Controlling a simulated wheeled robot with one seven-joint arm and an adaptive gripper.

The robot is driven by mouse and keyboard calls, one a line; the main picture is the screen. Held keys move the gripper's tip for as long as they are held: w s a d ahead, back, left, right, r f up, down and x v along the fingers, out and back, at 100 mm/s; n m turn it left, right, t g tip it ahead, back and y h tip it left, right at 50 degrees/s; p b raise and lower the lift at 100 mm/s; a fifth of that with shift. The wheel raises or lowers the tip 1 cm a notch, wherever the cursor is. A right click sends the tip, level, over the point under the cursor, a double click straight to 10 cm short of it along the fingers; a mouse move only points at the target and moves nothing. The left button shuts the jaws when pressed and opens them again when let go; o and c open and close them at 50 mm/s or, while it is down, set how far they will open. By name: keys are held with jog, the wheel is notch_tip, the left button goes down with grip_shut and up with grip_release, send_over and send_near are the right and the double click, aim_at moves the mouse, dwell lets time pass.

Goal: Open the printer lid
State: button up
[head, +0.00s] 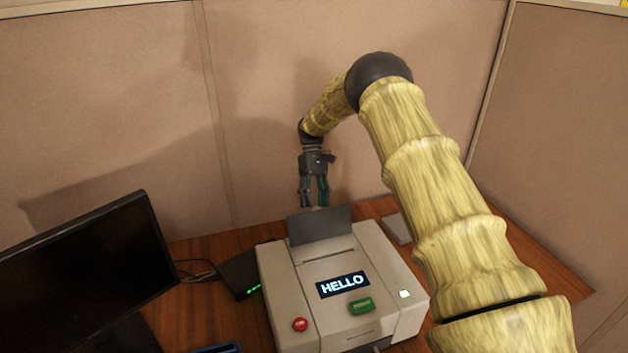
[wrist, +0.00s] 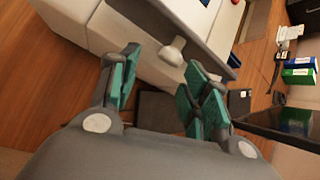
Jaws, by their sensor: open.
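The printer (head: 340,270) is a pale grey box on the desk, with a lit "HELLO" screen, a red button, a green button and a small white square on top. Its top looks closed. A dark flat panel (head: 320,225) stands upright at its rear. My gripper (head: 315,203) points down just behind that panel, open and empty. In the wrist view, the printer's pale body (wrist: 130,35) fills the upper left. A light rounded knob (wrist: 173,50) sticks out from it, just beyond and between my open teal-padded fingers (wrist: 165,73), seemingly not gripped.
A black monitor (head: 80,270) stands left of the printer. A black box with green lights (head: 240,272) sits between them. A pale flat item (head: 397,228) lies behind the printer at right. Partition walls (head: 110,110) close off the desk. Green and blue boxes (wrist: 298,75) show in the wrist view.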

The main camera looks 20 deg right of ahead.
jog(key=v, duration=0.9)
jog(key=shift+w+f, duration=0.15)
jog(key=shift+d, duration=0.1)
